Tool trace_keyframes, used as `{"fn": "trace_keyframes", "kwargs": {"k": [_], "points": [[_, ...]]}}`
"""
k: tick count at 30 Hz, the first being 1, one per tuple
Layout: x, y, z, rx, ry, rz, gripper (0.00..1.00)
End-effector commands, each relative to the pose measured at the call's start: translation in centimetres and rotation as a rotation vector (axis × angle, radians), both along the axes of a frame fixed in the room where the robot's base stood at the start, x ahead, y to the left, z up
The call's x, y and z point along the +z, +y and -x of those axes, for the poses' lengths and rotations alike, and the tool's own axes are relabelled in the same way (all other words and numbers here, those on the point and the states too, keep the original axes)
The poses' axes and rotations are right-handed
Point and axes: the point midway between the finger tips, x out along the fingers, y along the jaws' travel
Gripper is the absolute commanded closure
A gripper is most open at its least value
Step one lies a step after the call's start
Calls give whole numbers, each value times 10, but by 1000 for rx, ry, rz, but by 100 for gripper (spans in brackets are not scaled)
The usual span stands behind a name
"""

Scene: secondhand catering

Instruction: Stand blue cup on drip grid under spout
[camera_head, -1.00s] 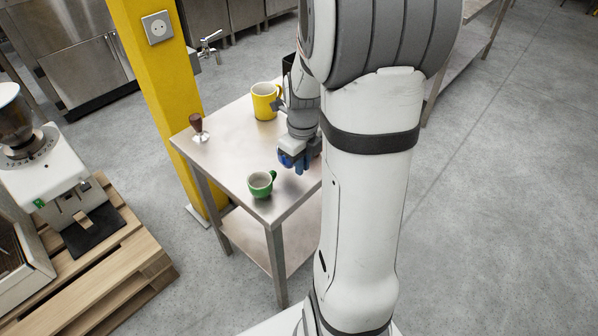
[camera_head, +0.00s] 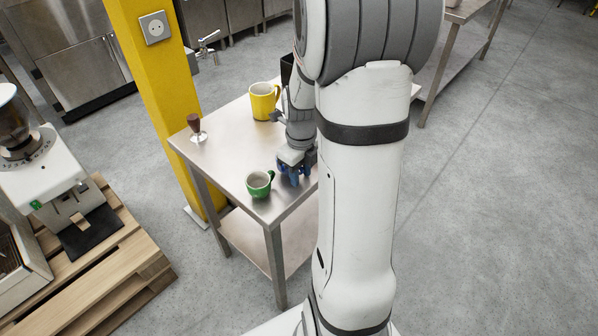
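My gripper (camera_head: 296,170) is low over the right part of the steel table, just right of the green cup, pointing down. Dark blue shows at and between its fingers, and I cannot separate a blue cup from the fingers there. No blue cup stands clearly in view elsewhere. I cannot tell whether the gripper is open or shut. A white machine (camera_head: 50,172) stands at the left on a wooden pallet. A flat black tray (camera_head: 92,232) lies at its front, perhaps the drip grid; a spout above it is not clear.
On the steel table (camera_head: 225,150) stand a green cup (camera_head: 259,184), a yellow mug (camera_head: 264,101) and a brown-handled tool (camera_head: 196,127). A yellow pillar (camera_head: 160,90) rises behind its left side. Floor shows between table and pallet (camera_head: 130,262).

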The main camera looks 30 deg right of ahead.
Motion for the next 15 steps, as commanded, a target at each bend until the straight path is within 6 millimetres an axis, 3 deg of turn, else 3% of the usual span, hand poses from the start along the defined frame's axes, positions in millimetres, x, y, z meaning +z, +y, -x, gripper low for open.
{"fn": "trace_keyframes", "kwargs": {"k": [7, 15], "points": [[16, 0, -1, 1, -4, 2, 68], [74, 0, -1, 1, -6, 2, 68]]}}
